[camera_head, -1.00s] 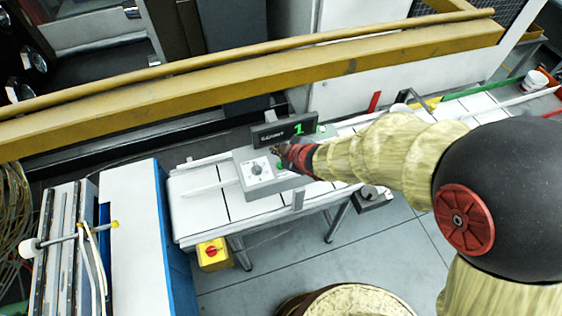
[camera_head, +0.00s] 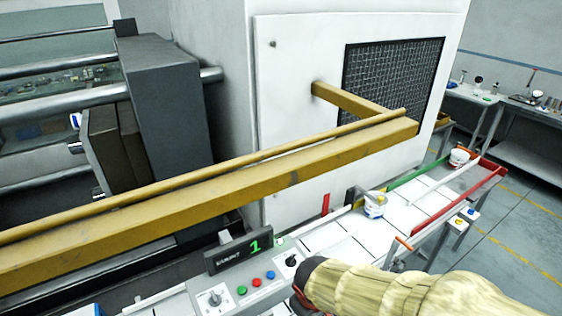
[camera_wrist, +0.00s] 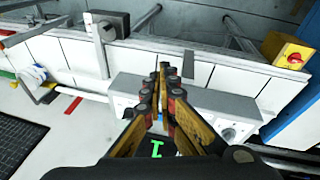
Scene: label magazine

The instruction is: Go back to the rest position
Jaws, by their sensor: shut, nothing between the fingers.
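My gripper (camera_wrist: 163,85) is shut and empty in the wrist view, its fingertips together above the control box beside the conveyor. In the head view my yellowish sleeved arm covers most of it; only a bit of red and black shows at the bottom edge. The control box (camera_head: 262,297) has a dial and green, red and blue buttons. A dark counter display (camera_head: 240,249) behind it shows a green 1. Whether the fingers touch the box cannot be told.
A yellow beam (camera_head: 215,195) spans above the conveyor (camera_head: 398,216). Two white tubs stand along it, a nearer one (camera_head: 374,205) and a farther one (camera_head: 460,157). A yellow box with a red button (camera_wrist: 292,57) is at right in the wrist view.

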